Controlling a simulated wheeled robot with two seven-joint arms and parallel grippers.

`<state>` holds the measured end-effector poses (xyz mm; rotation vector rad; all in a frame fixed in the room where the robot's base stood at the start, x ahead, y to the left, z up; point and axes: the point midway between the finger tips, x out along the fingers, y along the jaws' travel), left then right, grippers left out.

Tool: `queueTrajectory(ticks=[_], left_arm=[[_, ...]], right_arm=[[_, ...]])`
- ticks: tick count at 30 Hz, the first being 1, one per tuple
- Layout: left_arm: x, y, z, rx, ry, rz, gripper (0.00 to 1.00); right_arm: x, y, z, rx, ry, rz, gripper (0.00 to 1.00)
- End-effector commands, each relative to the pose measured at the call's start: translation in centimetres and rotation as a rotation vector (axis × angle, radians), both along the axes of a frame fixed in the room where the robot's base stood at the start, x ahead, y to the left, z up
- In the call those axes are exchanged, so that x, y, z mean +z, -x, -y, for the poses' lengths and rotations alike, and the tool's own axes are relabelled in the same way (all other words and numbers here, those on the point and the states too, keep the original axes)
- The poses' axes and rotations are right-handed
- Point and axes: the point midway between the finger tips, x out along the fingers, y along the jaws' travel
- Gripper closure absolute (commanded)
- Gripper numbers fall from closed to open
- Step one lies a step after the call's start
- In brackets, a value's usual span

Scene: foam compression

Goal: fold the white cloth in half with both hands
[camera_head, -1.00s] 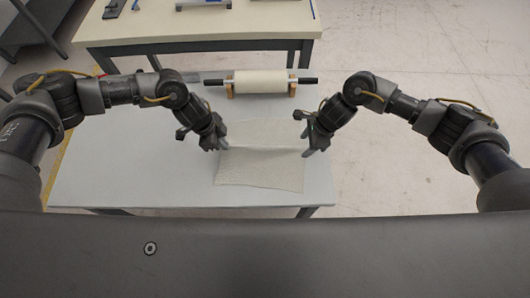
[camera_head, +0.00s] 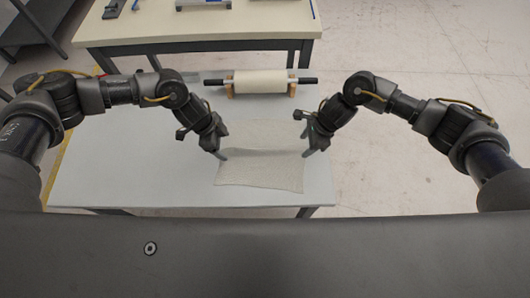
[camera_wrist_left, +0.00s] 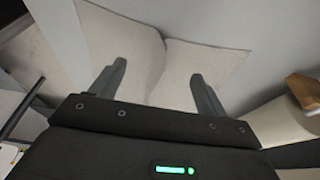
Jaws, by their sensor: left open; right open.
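The white cloth (camera_head: 262,170) lies spread on the grey table, with a faint crease across its middle. It also shows in the left wrist view (camera_wrist_left: 182,62), beyond and between the fingers, with a notch in its edge. My left gripper (camera_head: 221,154) is open at the cloth's left edge, near the crease. In the left wrist view its fingers (camera_wrist_left: 160,82) are apart with nothing clearly held between them. My right gripper (camera_head: 307,147) is open at the cloth's right edge. Whether either fingertip touches the cloth I cannot tell.
A roll of pale material (camera_head: 260,82) on a wooden stand with dark handles sits at the table's back edge. The grey table (camera_head: 130,165) is clear left of the cloth. A second bench (camera_head: 255,22) stands behind.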

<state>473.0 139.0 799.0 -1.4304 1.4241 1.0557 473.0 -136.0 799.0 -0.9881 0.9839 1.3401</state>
Motion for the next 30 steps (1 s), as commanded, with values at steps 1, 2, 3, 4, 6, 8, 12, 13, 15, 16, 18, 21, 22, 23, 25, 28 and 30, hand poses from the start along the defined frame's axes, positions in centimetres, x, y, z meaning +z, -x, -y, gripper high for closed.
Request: queueTrajectory(ticks=[1,2,3,4,6,8,12,13,15,16,18,21,22,23,25,28,30], left_arm=[[0.0,0.0,0.0,0.000,0.000,0.000,0.18],[0.0,0.0,0.0,0.000,0.000,0.000,0.14],[0.0,0.0,0.0,0.000,0.000,0.000,0.13],[0.0,0.0,0.0,0.000,0.000,0.000,0.13],[0.0,0.0,0.0,0.000,0.000,0.000,0.13],[0.0,0.0,0.0,0.000,0.000,0.000,0.13],[0.4,0.0,0.0,0.000,-0.005,0.000,0.13],[0.7,0.0,0.0,0.000,-0.009,0.000,0.13],[1.4,0.0,-0.1,0.000,-0.020,0.000,0.13],[1.7,0.0,-0.1,0.000,-0.026,-0.001,0.13],[2.3,0.0,-0.2,0.000,-0.042,-0.001,0.13],[3.1,0.0,-0.4,0.000,-0.063,0.000,0.13],[3.3,0.0,-0.4,0.000,-0.069,0.000,0.13],[3.6,0.0,-0.5,0.000,-0.076,0.000,0.13],[4.1,0.0,-0.6,0.000,-0.090,-0.001,0.13],[5.0,0.0,-0.7,-0.001,-0.112,0.000,0.13],[5.4,0.0,-0.8,-0.001,-0.126,0.000,0.13]], right_arm=[[0.0,0.0,0.0,0.000,0.000,0.000,0.45],[0.0,0.0,0.0,0.000,0.000,0.000,0.45],[0.0,0.0,0.0,0.000,0.000,0.000,0.45],[0.0,0.0,0.0,0.000,0.000,0.000,0.45],[0.0,0.0,0.0,0.000,0.000,0.000,0.45],[0.0,0.0,0.0,0.000,0.000,0.000,0.45],[0.5,0.0,0.0,0.000,0.000,0.000,0.45],[0.8,0.0,0.0,0.000,0.000,0.000,0.45],[1.7,0.0,0.0,0.000,0.000,0.000,0.45],[2.1,0.0,0.0,0.000,0.000,0.000,0.45],[2.9,0.0,0.0,0.000,0.000,0.000,0.45],[3.9,0.0,0.0,0.000,0.000,0.000,0.45],[4.3,0.0,0.0,0.000,0.000,0.000,0.45],[4.6,0.0,0.0,0.000,0.000,0.000,0.45],[5.3,0.0,0.0,0.000,0.000,0.000,0.45],[6.4,0.0,0.0,0.000,0.000,0.000,0.45],[7.0,0.0,0.0,0.000,0.000,0.000,0.45]])
